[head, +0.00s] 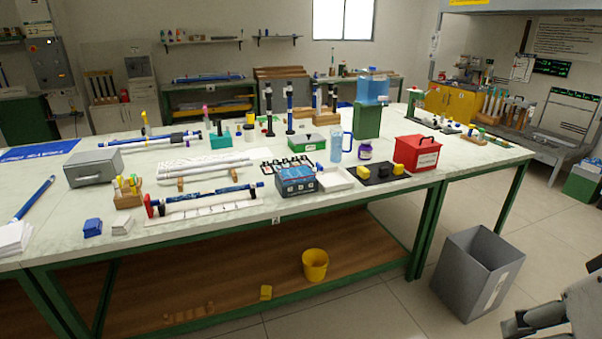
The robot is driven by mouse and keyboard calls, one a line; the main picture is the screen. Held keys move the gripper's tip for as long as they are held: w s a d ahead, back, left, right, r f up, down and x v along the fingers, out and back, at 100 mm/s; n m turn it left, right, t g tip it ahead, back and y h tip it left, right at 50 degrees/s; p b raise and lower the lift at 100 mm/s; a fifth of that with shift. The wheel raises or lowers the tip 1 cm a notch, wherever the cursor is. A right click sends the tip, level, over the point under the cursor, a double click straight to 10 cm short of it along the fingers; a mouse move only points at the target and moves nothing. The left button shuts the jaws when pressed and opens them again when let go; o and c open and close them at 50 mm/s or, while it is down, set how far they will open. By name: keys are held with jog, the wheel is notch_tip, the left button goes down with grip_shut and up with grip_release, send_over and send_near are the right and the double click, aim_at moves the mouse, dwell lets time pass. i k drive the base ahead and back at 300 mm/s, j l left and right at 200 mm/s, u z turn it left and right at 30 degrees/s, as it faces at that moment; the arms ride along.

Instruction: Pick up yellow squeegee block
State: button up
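Several small yellow blocks are in view, and I cannot tell which is the squeegee block. One yellow block (363,172) and another yellow block (398,169) stand on a dark mat (381,179) near the front edge of the bench, left of the red box. My gripper (528,322) is at the bottom right corner, partly cut off, over the floor and well apart from all these blocks. Whether its fingers are open or shut does not show.
A red box (416,154), a white tray (336,180) and a blue-grey box (296,181) flank the mat. A yellow bucket (315,265) stands on the lower shelf. A grey bin (477,273) stands on the floor between my gripper and the bench.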

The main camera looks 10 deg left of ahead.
aim_at(398, 168)
jog(key=i+u, duration=0.1)
jog(key=i, duration=1)
jog(key=i+l+u, duration=0.15)
jog(key=i, duration=0.45)
jog(key=i+u, duration=0.1)
jog(key=i, duration=0.45)
jog(key=i+l+u, duration=0.1)
jog(key=i, duration=0.45)
jog(key=l, duration=0.1)
